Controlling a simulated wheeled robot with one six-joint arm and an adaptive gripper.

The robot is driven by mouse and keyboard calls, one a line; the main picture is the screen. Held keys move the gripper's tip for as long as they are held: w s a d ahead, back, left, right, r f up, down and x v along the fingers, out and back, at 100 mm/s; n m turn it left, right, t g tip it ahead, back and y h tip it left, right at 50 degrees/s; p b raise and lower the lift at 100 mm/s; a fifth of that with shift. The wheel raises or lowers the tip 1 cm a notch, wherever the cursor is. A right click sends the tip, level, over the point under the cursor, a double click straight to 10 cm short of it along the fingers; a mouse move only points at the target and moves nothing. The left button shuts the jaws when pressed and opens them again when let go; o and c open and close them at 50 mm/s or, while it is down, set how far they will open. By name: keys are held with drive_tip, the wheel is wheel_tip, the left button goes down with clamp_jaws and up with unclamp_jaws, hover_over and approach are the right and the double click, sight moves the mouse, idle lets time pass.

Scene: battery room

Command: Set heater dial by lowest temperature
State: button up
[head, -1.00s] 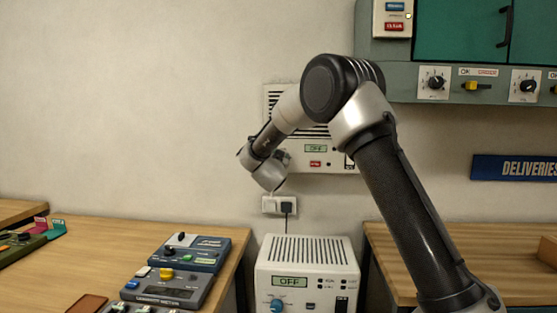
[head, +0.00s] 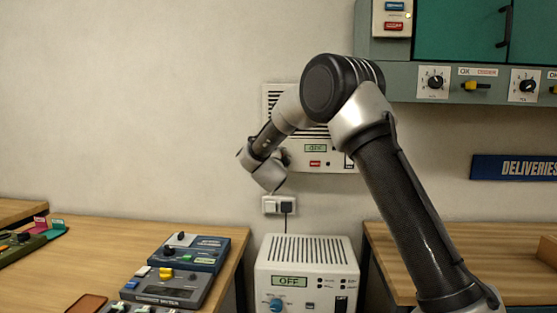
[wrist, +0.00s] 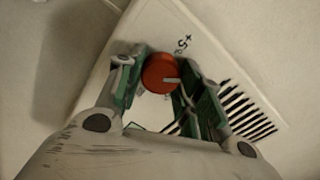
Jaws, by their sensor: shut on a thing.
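A white wall heater (head: 330,165) with slats and a small display hangs on the wall behind my arm. The display looks like it reads OFF. In the wrist view the heater (wrist: 215,55) lies tilted, and a round red dial (wrist: 160,74) with a pale pointer line sits on its face. My gripper (wrist: 161,84) is shut on the red dial, with a green-padded finger on each side of it. Marks next to the dial are partly readable, one like a 5 and a plus. In the head view my arm hides the dial and my fingers.
A white floor unit (head: 307,255) with an OFF display and a blue knob (head: 277,305) stands below, between two wooden tables. A wall socket (head: 278,205) with a plug is above it. Grey devices (head: 170,284) lie on the left table. A green cabinet (head: 460,35) hangs at upper right.

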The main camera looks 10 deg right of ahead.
drive_tip(key=shift+f+m, duration=0.1)
drive_tip(key=shift+m, duration=0.4)
drive_tip(key=o, duration=1)
drive_tip(key=shift+o, duration=0.2)
drive_tip(key=v, duration=1.2)
